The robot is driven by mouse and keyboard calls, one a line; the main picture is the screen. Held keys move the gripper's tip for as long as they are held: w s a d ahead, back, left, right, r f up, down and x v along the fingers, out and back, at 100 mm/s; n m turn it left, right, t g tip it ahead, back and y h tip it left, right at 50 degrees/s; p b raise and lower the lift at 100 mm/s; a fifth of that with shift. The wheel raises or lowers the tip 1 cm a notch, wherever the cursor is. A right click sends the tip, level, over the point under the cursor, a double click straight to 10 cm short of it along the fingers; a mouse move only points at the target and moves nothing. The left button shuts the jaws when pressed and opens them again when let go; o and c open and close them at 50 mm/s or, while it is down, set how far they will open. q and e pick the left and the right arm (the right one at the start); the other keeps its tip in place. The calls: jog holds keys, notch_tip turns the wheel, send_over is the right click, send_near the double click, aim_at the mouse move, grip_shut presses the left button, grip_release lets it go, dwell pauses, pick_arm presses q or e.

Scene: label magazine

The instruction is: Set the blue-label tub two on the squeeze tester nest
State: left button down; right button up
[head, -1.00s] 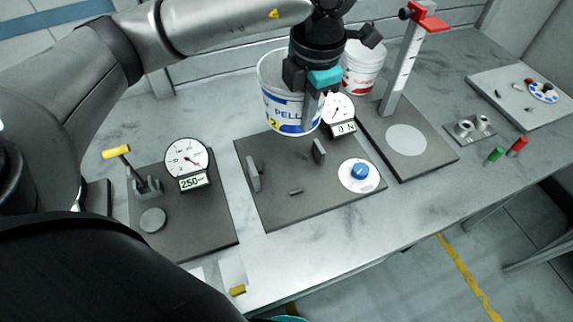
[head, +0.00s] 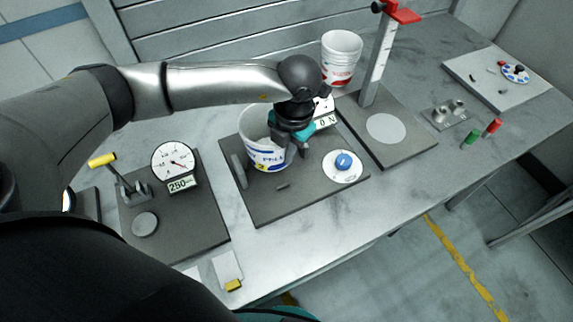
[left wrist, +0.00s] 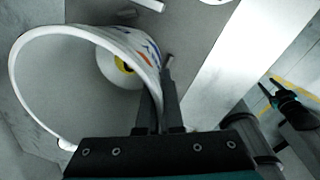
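The blue-label tub two (head: 266,158) is a white open bucket with a blue and yellow band. It is low over the squeeze tester's dark plate (head: 260,212), roughly upright, beside the left grey jaw (head: 238,171). I cannot tell if its base touches the nest. The other jaw is hidden. My left gripper (head: 298,151) is shut on the tub's right wall. In the left wrist view the fingers (left wrist: 160,105) straddle the wall below the rim of the tub (left wrist: 68,32). A dark and teal gripper, seemingly my right (left wrist: 272,88), shows small at the right; its opening is unclear.
The tester has a blue knob (head: 343,161) and a gauge reading 0 N (head: 326,121). A red-label tub (head: 341,58) stands behind. A post with a red top (head: 385,55) rises to the right. A 250 dial station (head: 172,160) stands left.

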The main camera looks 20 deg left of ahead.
pick_arm(q)
jog(key=shift+f, duration=2.8)
jog(key=shift+f, duration=0.15)
jog(key=c, duration=1.1)
grip_release()
jog(key=r, duration=0.8)
jog(key=d+r, duration=0.1)
jog(key=r, duration=0.3)
jog(key=shift+s+d+r+b, duration=0.1)
jog(key=shift+s+r+b, duration=0.05)
jog(key=shift+b, duration=0.2)
